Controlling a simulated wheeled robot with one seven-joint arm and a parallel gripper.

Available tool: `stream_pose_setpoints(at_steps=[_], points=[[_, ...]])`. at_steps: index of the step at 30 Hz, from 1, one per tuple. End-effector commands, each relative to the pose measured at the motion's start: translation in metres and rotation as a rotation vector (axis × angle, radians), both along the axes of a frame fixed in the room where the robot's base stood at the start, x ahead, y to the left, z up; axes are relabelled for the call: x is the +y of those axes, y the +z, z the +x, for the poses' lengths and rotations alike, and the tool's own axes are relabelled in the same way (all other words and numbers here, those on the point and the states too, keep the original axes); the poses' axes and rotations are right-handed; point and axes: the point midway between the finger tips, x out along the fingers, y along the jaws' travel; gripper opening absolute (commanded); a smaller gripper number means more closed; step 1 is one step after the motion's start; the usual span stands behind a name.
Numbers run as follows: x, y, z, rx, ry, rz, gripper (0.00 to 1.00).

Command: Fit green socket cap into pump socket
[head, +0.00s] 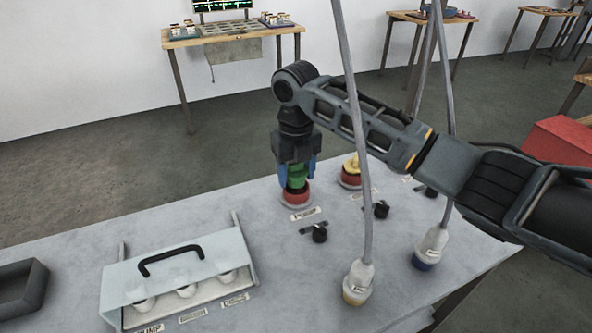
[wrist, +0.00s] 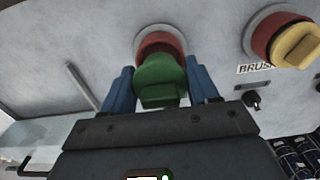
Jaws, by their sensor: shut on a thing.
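The green cap (head: 296,178) is between the blue fingers of my gripper (head: 297,172), which is shut on it. It also shows in the wrist view (wrist: 160,82), between both fingers. A red round socket (head: 297,197) is directly below the cap in the head view; its red rim (wrist: 158,45) shows behind the cap in the wrist view. The cap overlaps the socket, and I cannot tell whether it is seated or just above. The label (head: 303,214) in front of this socket is too small to read surely.
Two hanging cables end in white plugs (head: 358,278) (head: 431,245) nearby. A clear cover with a black handle (head: 170,257) stands front left, a PUMP label (head: 149,328) below it.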

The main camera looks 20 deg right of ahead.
Motion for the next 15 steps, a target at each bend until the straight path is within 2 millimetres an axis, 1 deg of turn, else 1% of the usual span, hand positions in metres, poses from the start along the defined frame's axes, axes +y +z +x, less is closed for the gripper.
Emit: stream_pose_setpoints(at_steps=[8, 15], points=[[-0.0001, -0.0003, 0.0001, 0.000, 0.000, 0.000, 0.30], [-0.0001, -0.0049, 0.0001, 0.000, 0.000, 0.000, 0.30]])
